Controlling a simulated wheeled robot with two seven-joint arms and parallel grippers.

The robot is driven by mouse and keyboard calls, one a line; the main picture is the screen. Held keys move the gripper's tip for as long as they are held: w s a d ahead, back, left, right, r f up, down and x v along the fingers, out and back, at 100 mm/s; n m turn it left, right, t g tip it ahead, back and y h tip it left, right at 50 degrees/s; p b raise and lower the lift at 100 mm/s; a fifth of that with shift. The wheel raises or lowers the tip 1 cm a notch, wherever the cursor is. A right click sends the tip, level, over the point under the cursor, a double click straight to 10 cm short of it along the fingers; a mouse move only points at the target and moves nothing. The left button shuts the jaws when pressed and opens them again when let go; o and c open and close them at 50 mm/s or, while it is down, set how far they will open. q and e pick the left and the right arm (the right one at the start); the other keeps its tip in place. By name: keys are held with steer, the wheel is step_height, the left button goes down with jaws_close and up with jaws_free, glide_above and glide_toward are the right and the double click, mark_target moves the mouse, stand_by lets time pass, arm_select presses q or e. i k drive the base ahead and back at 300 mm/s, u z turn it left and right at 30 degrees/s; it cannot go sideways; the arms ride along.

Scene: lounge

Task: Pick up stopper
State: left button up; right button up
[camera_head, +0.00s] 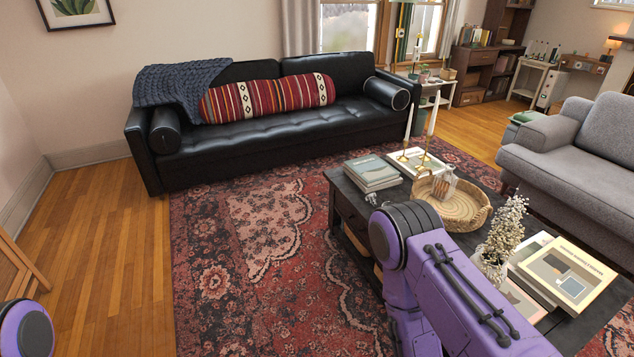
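A small shiny grey object (372,198) lies on the dark coffee table (345,186), just left of my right arm. It may be the stopper, but it is too small to tell. A glass container (445,184) stands in a round woven tray (470,214) on the same table. My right arm covers part of the table's front. Neither gripper is in view. Only a rounded purple part of my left arm shows at the bottom left corner.
The table also holds stacked books (373,172), candlesticks (404,160), a vase of dried flowers (502,235) and more books (567,272). A black sofa (270,130) stands behind and a grey sofa (570,160) to the right. The patterned rug (250,260) left of the table is clear.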

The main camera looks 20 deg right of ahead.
mark_target(371, 197)
steer(key=u, duration=0.05)
steer(key=i, duration=1.2)
steer(key=z, duration=0.85)
steer(key=i, duration=0.85)
steer(key=z, duration=1.2)
steer(key=i, duration=0.35)
steer(key=z, duration=0.2)
